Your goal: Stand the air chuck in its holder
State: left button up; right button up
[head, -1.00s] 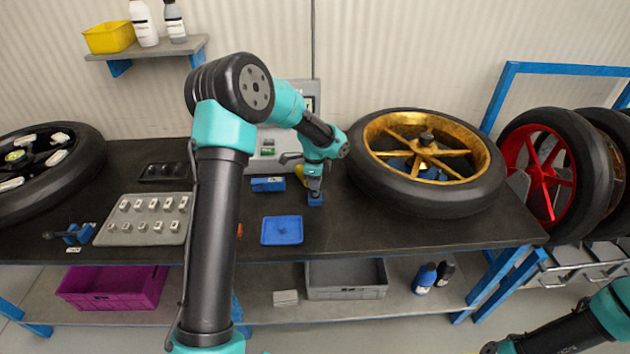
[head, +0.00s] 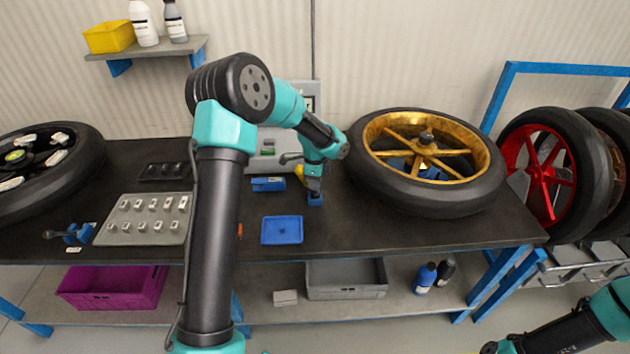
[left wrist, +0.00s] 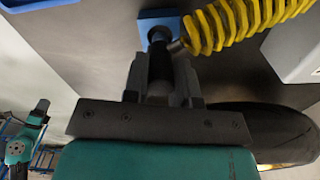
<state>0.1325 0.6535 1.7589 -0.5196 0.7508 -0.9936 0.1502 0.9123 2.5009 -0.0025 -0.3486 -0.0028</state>
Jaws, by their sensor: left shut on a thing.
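My left gripper (head: 314,188) is shut on the air chuck at the back middle of the bench. In the left wrist view the chuck (left wrist: 159,62) is a dark cylinder between the fingers, with a metal side fitting and a yellow coiled hose (left wrist: 235,22). The blue holder (head: 315,200) is a small block directly below the fingertips. In the left wrist view the chuck's far end meets the holder (left wrist: 150,18); I cannot tell how deep it sits. The fingers hide most of the chuck in the head view.
A gold-rimmed wheel (head: 378,181) lies close to the right of the holder. A blue tray (head: 282,231) is in front, a blue item (head: 268,184) to the left, and a grey box (head: 268,142) behind. A grey tray of small parts (head: 143,218) lies further left.

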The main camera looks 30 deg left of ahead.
pick_arm(q)
jog(key=shift+f, duration=1)
dwell(1.2)
dwell(0.5)
jog(key=o, duration=1.4)
jog(key=shift+r, duration=3.5)
jog(key=shift+d, duration=0.1)
